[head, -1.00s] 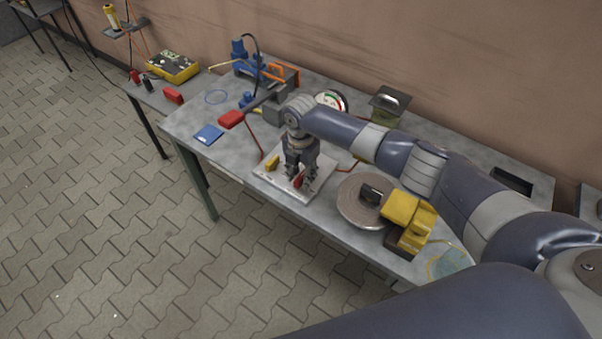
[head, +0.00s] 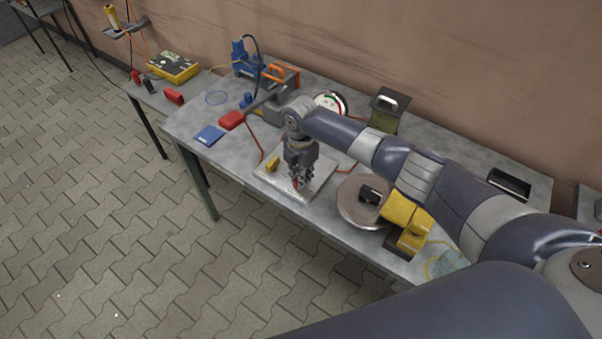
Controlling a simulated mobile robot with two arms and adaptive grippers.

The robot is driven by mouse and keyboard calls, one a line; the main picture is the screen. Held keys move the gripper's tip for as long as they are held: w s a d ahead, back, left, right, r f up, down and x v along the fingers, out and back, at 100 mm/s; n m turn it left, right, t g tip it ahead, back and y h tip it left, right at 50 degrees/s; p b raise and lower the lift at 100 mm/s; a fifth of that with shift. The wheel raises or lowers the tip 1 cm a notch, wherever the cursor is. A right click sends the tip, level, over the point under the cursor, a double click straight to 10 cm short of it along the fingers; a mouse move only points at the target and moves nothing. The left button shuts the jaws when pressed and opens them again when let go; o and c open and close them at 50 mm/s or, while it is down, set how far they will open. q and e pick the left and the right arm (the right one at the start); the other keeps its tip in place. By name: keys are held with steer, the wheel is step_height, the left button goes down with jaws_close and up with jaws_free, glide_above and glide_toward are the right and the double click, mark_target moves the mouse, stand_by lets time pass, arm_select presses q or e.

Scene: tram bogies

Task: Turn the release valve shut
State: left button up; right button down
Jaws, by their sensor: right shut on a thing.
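A light metal plate (head: 317,187) lies on the grey table near its front edge. A small red part (head: 295,185), which looks like the release valve's handle, shows at my right gripper's fingertips. My right gripper (head: 302,182) points down over the plate, and its fingers are shut on this red part. The fingers hide most of it, so its exact angle is hard to tell. A small yellow part (head: 272,163) stands on the plate to the left of the gripper. My left gripper is not in view.
A round grey disc (head: 352,209) and a yellow device (head: 405,216) stand close on the right. A white gauge (head: 331,102) and a blue pump (head: 243,60) are behind.

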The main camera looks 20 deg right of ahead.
steer(key=m+p, duration=0.1)
steer(key=m, duration=0.3)
steer(key=shift+r+m+p, duration=0.1)
steer(key=shift+m+p, duration=0.2)
steer(key=shift+p, duration=0.1)
steer(key=m+p, duration=0.1)
steer(key=m, duration=0.2)
steer(key=shift+m, duration=0.4)
steer(key=m+p, duration=0.2)
steer(key=m, duration=0.2)
steer(key=shift+m+p, duration=0.5)
steer(key=shift+m, duration=1)
steer(key=c, duration=1.6)
jaws_free()
steer(key=shift+o, duration=0.2)
